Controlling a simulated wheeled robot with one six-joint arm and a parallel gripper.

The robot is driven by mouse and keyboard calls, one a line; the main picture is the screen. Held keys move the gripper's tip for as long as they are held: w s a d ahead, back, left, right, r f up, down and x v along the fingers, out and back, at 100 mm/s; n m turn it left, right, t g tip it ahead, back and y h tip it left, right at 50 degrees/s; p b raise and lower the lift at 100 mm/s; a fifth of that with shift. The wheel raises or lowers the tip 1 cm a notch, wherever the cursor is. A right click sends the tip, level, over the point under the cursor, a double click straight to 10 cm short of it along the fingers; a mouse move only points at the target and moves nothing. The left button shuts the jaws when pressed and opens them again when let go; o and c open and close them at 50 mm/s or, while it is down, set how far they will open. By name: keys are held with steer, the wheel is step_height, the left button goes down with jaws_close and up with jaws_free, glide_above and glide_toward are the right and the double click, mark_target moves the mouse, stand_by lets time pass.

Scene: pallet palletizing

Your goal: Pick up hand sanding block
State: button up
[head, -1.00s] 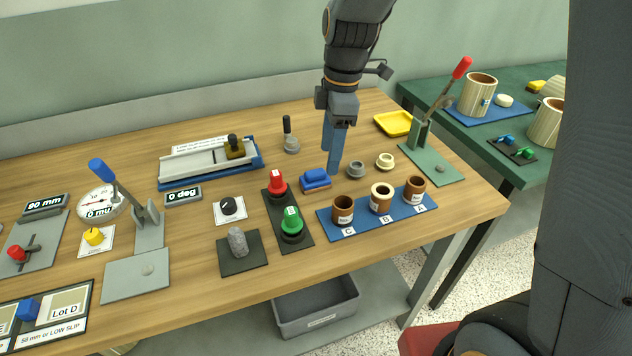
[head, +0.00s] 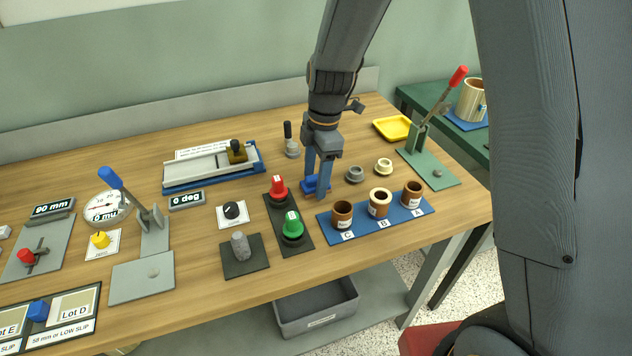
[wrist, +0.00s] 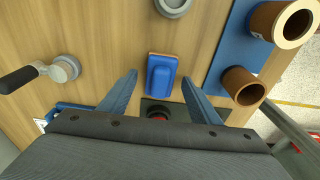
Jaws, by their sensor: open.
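The hand sanding block (wrist: 162,75) is a blue block with a raised blue grip and a thin orange-brown edge. It lies on the wooden table. In the head view the block (head: 311,186) shows partly behind and between the blue fingers of my gripper (head: 317,186). In the wrist view my gripper (wrist: 158,88) is open, with one finger on each side of the block. Gaps of bare table show between the block and both fingers. Whether the fingertips touch the table is not clear.
A red and green button panel (head: 276,210) stands close to the left. A blue board (head: 365,227) with brown cups is in front and right. Two small rings, grey (head: 355,174) and cream (head: 383,166), lie to the right. A black-handled tool (head: 289,141) stands behind.

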mark_target(316, 176)
steer(key=shift+f, duration=0.15)
steer(key=c, duration=1.2)
steer(key=shift+o, duration=0.2)
step_height(316, 176, up, 10)
steer(key=shift+r+b, duration=0.1)
steer(key=shift+b, duration=1.15)
